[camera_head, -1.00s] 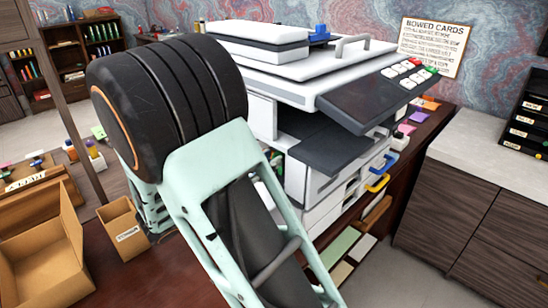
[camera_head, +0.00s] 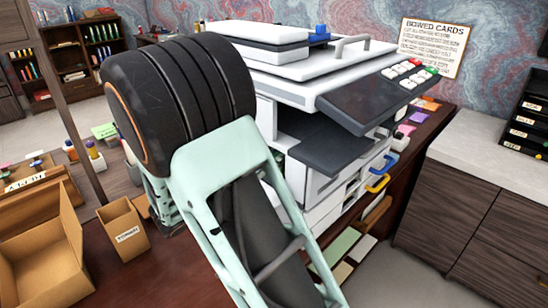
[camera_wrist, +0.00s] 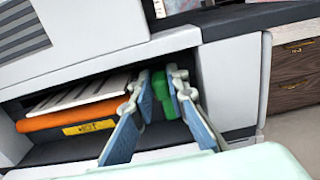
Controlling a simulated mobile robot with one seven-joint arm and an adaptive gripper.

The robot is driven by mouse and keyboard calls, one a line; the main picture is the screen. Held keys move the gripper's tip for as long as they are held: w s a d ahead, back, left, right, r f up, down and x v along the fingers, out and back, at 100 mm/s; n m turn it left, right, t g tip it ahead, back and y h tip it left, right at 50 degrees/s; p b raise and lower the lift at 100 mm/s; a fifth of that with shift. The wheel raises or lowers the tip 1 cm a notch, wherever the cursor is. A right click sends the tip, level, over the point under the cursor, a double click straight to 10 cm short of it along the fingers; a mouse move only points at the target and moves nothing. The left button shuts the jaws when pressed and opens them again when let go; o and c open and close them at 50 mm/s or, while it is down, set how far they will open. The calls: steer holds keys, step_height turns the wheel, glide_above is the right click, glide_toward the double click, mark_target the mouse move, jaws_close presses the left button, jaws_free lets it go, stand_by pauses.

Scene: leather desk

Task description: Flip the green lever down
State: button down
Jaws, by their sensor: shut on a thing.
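The green lever (camera_wrist: 159,84) is inside the open front bay of the white printer (camera_wrist: 232,80) in the wrist view. My gripper (camera_wrist: 159,98) reaches into the bay with its blue-padded fingertips on either side of the green part, shut on it. In the head view the printer (camera_head: 290,85) stands on the desk, and my own arm hides the gripper and the lever.
An orange roller (camera_wrist: 70,118) with a yellow label lies left of the fingers in the bay. The bay's walls are close around the fingers. In the head view an open cardboard box (camera_head: 45,265) and a small labelled box (camera_head: 124,230) stand at the left.

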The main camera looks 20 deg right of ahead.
steer(key=shift+f, duration=0.1)
steer(key=shift+s+a+f+h+b, duration=0.1)
steer(key=shift+f+h+b, duration=0.1)
steer(key=shift+h+b, duration=0.15)
steer(key=shift+a+h+b, duration=0.25)
steer(key=shift+h+b, duration=0.1)
steer(key=shift+b, duration=0.1)
steer(key=shift+s+t, duration=0.1)
steer(key=shift+t, duration=0.2)
steer(key=c, duration=2.2)
jaws_free()
steer(key=shift+o, duration=0.2)
steer(key=shift+a, duration=0.1)
steer(key=v, duration=1.2)
